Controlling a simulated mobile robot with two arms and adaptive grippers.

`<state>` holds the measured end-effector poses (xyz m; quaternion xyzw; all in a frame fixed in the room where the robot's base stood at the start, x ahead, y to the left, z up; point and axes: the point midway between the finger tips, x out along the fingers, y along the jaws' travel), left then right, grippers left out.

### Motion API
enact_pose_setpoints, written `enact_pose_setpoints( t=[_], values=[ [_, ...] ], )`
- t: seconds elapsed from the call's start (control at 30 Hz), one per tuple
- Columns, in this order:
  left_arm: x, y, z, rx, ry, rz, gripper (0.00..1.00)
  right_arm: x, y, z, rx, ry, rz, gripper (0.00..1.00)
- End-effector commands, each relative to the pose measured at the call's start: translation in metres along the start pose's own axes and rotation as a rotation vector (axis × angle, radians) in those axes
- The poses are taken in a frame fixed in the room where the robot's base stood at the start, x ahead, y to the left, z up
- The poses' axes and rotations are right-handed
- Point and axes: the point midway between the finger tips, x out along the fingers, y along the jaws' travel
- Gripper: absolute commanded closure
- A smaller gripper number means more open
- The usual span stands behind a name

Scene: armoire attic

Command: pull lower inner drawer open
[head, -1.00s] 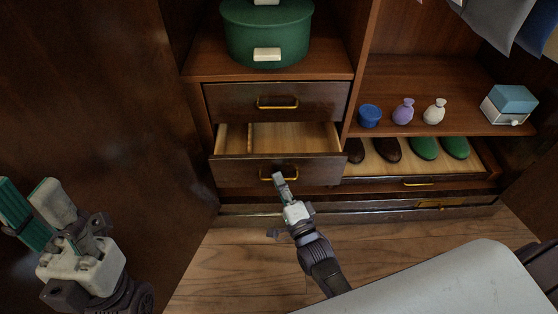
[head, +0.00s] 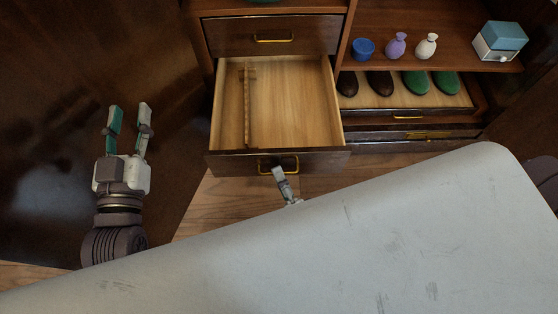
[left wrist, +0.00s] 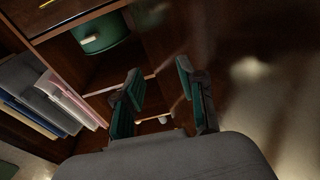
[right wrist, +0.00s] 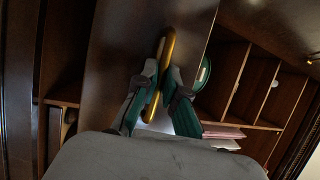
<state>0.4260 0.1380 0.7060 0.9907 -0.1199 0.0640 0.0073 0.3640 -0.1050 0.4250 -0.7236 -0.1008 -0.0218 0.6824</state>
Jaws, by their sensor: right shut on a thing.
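The lower inner drawer (head: 290,105) is pulled well out in the head view. Its light wood inside is empty apart from a divider on the left. Its brass handle (head: 278,170) is on the dark front panel (head: 230,163). My right gripper (head: 279,174) is at this handle, mostly hidden behind my own pale body. In the right wrist view, the right gripper (right wrist: 158,95) is shut on the brass handle (right wrist: 163,62). My left gripper (head: 130,112) is open and empty at the left, in front of the dark wood panel. Its open fingers also show in the left wrist view (left wrist: 160,98).
A closed upper drawer (head: 230,38) sits above the open one. To the right, a shelf holds a blue jar (head: 362,48), a purple bottle (head: 396,45), a white bottle (head: 427,46) and a blue-topped box (head: 500,41). A shoe tray (head: 410,102) is below it. Some floor (head: 195,215) shows left.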

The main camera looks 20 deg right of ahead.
Motion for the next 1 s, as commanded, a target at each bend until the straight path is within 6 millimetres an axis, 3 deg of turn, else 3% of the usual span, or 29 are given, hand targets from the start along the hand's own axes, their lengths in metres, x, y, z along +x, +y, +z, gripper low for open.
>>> enact_pose_setpoints(
  t=[0.57,0.6,0.63,1.0],
  values=[
    [-0.0012,-0.0013,0.0094,0.001,-0.055,-0.003,0.6,-0.0091,-0.0006,0.0031,-0.002,-0.001,0.002,1.0],
    [-0.0012,-0.0013,0.0093,0.001,-0.055,-0.003,0.6,-0.0091,-0.0006,0.0031,-0.001,-0.001,0.003,0.84],
    [-0.0012,-0.0013,0.0093,0.001,-0.055,-0.003,0.6,-0.0091,-0.0006,0.0031,-0.001,-0.001,0.003,0.8],
    [-0.0013,-0.0013,0.0096,0.001,-0.055,-0.003,0.6,-0.0131,-0.0009,0.0034,-0.001,-0.001,0.002,0.8]
  ],
)
